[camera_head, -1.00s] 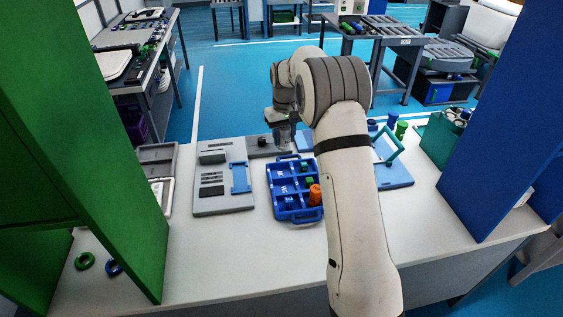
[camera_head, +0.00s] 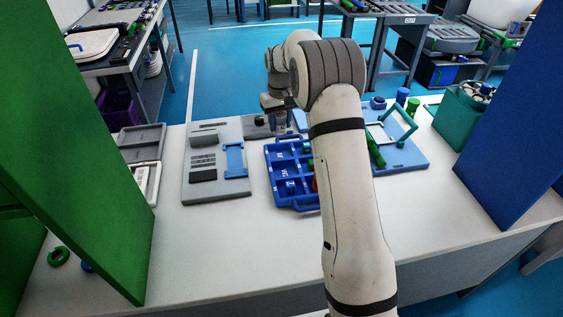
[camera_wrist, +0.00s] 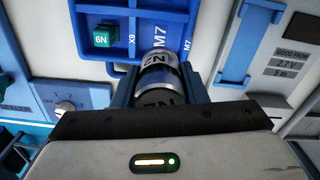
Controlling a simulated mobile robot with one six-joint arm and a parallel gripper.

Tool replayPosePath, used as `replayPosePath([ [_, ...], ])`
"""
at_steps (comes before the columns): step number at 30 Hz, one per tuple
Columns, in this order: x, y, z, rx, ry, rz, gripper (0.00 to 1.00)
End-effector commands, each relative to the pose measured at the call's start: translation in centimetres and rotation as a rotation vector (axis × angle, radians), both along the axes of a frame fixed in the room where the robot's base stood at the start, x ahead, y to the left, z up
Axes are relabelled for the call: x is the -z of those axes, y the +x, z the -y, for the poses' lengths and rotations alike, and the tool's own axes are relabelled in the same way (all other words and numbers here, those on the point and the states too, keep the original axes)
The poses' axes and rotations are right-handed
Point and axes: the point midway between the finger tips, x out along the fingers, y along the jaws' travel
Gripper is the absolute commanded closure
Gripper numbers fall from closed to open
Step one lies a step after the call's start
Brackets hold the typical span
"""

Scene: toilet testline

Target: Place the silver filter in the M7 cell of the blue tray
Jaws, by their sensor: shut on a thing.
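The silver filter (camera_wrist: 157,78) is a short metallic cylinder with dark markings, held between the two fingers of my gripper (camera_wrist: 158,88) in the wrist view. The blue tray (camera_wrist: 77,40) lies beyond it, and the filter overlaps the edge of the M7 cell (camera_wrist: 162,25) in that picture. I cannot tell how high the filter is above the tray. A green block marked 6N (camera_wrist: 102,38) sits in the neighbouring X9 cell. In the head view my gripper (camera_head: 276,117) is behind the far side of the blue tray (camera_head: 268,170); the filter is not clear there.
A grey panel (camera_head: 216,190) with a blue bracket (camera_head: 235,160) lies left of the tray. A blue board with a teal frame (camera_head: 398,128) is at right. Green and blue panels (camera_head: 525,130) flank the bench.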

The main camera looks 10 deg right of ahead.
Motion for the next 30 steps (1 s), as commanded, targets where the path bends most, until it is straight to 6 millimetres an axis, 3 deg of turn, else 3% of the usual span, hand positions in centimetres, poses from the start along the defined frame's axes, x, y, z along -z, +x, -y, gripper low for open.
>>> replayPosePath([
  [9,5.1,0.0,0.1,0.001,0.000,-0.003,0.85],
  [22,9.8,0.0,0.1,0.001,0.000,-0.003,0.85],
  [30,10.3,0.0,0.1,0.002,0.000,0.000,0.85],
])
